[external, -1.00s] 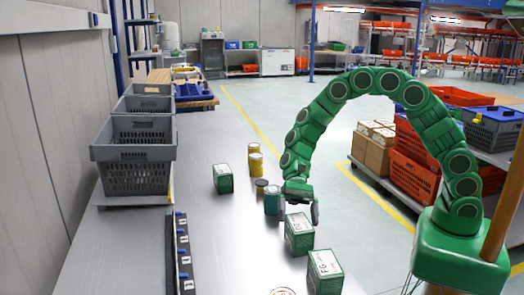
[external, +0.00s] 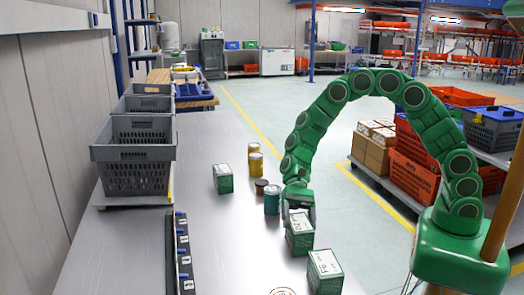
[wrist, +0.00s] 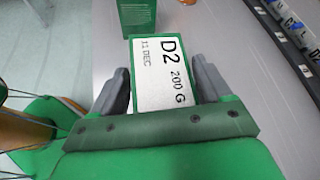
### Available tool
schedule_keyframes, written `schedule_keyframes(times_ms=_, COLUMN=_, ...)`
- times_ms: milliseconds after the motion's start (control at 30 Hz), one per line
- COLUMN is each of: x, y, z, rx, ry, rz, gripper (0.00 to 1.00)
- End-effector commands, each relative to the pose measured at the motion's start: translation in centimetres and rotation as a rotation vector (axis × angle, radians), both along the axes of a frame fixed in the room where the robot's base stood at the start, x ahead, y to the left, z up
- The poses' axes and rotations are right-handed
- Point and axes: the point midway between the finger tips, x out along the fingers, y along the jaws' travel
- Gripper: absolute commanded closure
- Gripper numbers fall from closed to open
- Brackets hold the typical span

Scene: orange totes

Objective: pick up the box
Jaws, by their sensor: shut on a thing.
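A green box (external: 300,241) with a white top stands on the grey table, just below my gripper (external: 299,208) in the external view. In the wrist view the box (wrist: 161,95) has a label reading D2, 200 G, 11 DEC. My gripper (wrist: 160,80) has one grey finger on each side of the box's top and is shut on it. I cannot see any gap between the box and the table. A second green box (external: 324,275) stands nearer the camera, and a third (external: 223,180) stands to the left.
A teal can (external: 272,201), a dark low can (external: 262,186) and yellow cans (external: 256,165) stand close to my gripper. Grey crates (external: 136,176) stand at the left edge. A black labelled rail (external: 180,255) runs along the left. The middle of the table is clear.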

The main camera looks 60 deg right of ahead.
Motion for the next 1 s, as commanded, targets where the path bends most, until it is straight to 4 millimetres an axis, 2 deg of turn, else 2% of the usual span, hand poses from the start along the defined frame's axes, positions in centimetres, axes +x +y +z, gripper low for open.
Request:
schedule_keyframes(times_ms=33, x=0.0, y=0.0, z=0.0, rx=0.0, ry=0.0, rz=0.001, gripper=0.58)
schedule_keyframes(times_ms=100, x=0.0, y=0.0, z=0.3, rx=0.0, ry=-0.001, rz=0.0, gripper=0.74)
schedule_keyframes(times_ms=367, x=-0.1, y=-0.1, z=3.4, rx=0.0, ry=-0.001, rz=0.002, gripper=0.75)
schedule_keyframes(times_ms=800, x=-3.8, y=-2.5, z=8.7, rx=0.001, ry=-0.003, rz=-0.001, gripper=0.75)
schedule_keyframes(times_ms=1000, x=-6.2, y=-4.1, z=10.1, rx=0.002, ry=0.001, rz=-0.002, gripper=0.75)
